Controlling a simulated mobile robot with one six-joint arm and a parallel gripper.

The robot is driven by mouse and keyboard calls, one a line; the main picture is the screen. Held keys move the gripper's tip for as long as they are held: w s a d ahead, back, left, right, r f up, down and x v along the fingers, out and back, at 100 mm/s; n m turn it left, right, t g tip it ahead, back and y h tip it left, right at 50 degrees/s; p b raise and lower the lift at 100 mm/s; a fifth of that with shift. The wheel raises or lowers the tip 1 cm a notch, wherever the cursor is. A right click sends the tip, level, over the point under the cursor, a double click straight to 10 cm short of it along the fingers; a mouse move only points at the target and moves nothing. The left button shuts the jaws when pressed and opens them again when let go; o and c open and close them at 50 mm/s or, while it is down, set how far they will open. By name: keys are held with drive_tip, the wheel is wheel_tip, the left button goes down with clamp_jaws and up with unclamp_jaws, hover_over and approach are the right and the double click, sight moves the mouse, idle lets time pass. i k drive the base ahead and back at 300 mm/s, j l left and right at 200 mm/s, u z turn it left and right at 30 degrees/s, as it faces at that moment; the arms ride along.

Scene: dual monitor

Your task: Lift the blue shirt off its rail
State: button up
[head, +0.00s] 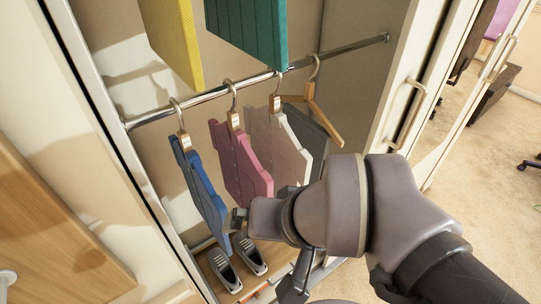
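The blue shirt (200,195) hangs at the left end of the row. Its hook is over the metal rail (215,94) inside the open wardrobe. It is seen nearly edge-on and hangs down to just above a pair of shoes. My gripper (266,250) is at the lower middle, right of the shirt's lower part, with its fingers spread wide apart. One dark finger shows close to the shirt's right edge; I cannot tell whether it touches. I see nothing held between the fingers. My wrist hides part of the wardrobe's lower right.
A pink shirt (238,165), a pale shirt (280,145), a grey garment (313,132) and a bare wooden hanger (326,118) hang to the right. Yellow (172,40) and green (248,30) garments hang above. Dark shoes (225,270) stand below. The wardrobe's left edge (118,140) is close by.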

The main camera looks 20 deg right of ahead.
sight(211, 206)
drive_tip(key=k+j+u, duration=0.1)
drive_tip(key=j+u, duration=0.7)
drive_tip(key=u, duration=0.15)
drive_tip(key=k, duration=0.05)
